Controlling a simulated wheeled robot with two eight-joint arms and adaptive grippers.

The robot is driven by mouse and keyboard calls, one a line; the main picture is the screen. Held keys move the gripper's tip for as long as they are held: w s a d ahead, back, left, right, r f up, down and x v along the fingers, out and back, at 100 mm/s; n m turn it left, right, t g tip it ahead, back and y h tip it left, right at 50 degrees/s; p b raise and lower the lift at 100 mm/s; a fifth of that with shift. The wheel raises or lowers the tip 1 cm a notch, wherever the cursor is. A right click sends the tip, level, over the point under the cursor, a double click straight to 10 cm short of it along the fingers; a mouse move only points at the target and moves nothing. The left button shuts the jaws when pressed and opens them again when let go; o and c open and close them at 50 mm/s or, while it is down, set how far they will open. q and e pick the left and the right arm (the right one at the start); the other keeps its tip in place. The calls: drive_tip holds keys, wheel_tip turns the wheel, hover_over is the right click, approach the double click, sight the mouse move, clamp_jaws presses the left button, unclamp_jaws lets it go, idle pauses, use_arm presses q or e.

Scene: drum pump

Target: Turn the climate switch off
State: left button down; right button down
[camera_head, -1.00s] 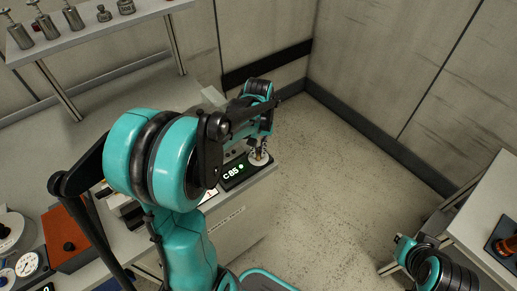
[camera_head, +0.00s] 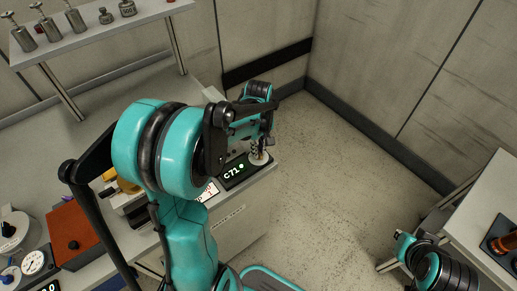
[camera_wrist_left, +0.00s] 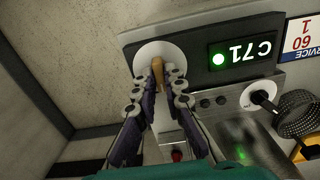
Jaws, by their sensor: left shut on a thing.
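The climate switch is a tan lever knob (camera_wrist_left: 158,70) on a round white dial (camera_wrist_left: 147,55), set in a dark panel at the bench corner. The white dial also shows in the head view (camera_head: 260,160). Beside it a display (camera_head: 233,174) reads C71 with a lit green light (camera_wrist_left: 219,60). My left gripper (camera_wrist_left: 160,88) reaches down onto the knob, its fingertips closed around it. In the head view my left gripper (camera_head: 257,149) is small and partly hidden by its own wrist. Only part of my right arm shows at lower right; its gripper is not visible.
A metal strainer (camera_wrist_left: 296,114) and a black knob (camera_wrist_left: 260,97) are near the panel in the wrist view. An orange-brown box (camera_head: 72,232) and a gauge (camera_head: 33,261) are at left. A shelf with metal weights (camera_head: 127,8) stands behind. The floor right of the bench is clear.

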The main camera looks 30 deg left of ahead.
idle(0.5)
use_arm(q)
drive_tip(key=c, duration=1.6)
unclamp_jaws()
wheel_tip(320, 180, up, 12)
drive_tip(key=shift+d, duration=0.1)
drive_tip(key=s+d+f+m+t, duration=0.2)
drive_tip(key=s+d+m+t, duration=0.5)
drive_tip(key=s+d+m, duration=0.4)
drive_tip(key=shift+s+f+m, duration=0.25)
drive_tip(key=shift+f+m, duration=0.1)
drive_tip(key=shift+m, duration=0.75)
